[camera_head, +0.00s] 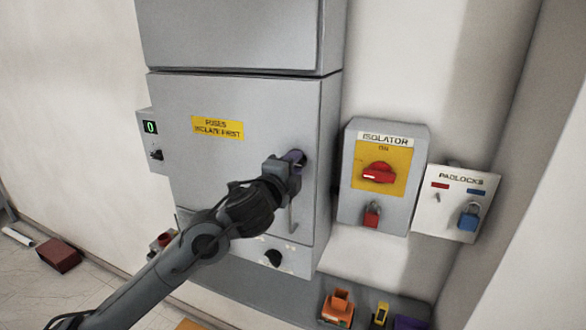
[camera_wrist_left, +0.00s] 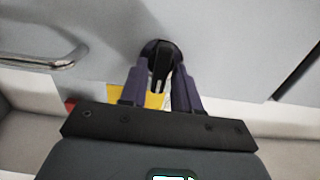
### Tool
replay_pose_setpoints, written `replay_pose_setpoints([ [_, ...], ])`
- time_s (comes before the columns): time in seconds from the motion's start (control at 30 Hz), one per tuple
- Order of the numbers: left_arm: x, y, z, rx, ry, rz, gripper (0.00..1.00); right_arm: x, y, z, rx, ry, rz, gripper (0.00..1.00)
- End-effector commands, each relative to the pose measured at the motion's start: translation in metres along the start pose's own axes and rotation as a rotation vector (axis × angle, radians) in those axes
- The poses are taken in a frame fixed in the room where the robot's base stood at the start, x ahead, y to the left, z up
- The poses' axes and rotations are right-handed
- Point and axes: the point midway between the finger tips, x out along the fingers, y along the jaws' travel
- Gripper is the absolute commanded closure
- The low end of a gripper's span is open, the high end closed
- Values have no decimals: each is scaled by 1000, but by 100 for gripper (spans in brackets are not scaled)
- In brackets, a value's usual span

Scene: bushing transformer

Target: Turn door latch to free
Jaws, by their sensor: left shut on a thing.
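The door latch is a black round knob with a raised grip and a pale mark; it shows in the left wrist view (camera_wrist_left: 161,54). My left gripper (camera_head: 297,160) is at the right side of the grey cabinet door (camera_head: 215,175), its purple fingers against the latch. In the left wrist view the two fingers of the left gripper (camera_wrist_left: 163,82) sit on either side of the latch grip, shut on it. In the head view the gripper hides the latch. The door looks closed. My right gripper is in neither view.
A metal door handle (camera_head: 292,216) is below my gripper. The isolator box (camera_head: 385,212) with a red switch (camera_head: 378,172) and a red padlock (camera_head: 372,215) is to the right, beside the padlocks board (camera_head: 448,217) with a blue padlock (camera_head: 469,217). A yellow label (camera_head: 218,128) is on the door.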

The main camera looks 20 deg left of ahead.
Motion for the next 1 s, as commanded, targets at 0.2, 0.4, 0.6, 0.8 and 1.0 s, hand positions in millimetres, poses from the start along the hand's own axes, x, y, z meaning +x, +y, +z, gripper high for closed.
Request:
replay_pose_setpoints([
  [0.2, 0, 1, 0, 15, -1, 1, 99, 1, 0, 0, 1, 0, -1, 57],
  [0.4, 0, 1, 0, 15, -1, 1, 99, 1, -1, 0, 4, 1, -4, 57],
  [0.6, 0, 1, 0, 14, -1, 1, 58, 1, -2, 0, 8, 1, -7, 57],
  [0.8, 0, 0, 0, 13, -1, 1, 58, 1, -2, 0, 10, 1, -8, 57],
  [1.0, -10, 1, 1, 12, -1, 0, 58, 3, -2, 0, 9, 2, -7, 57],
])
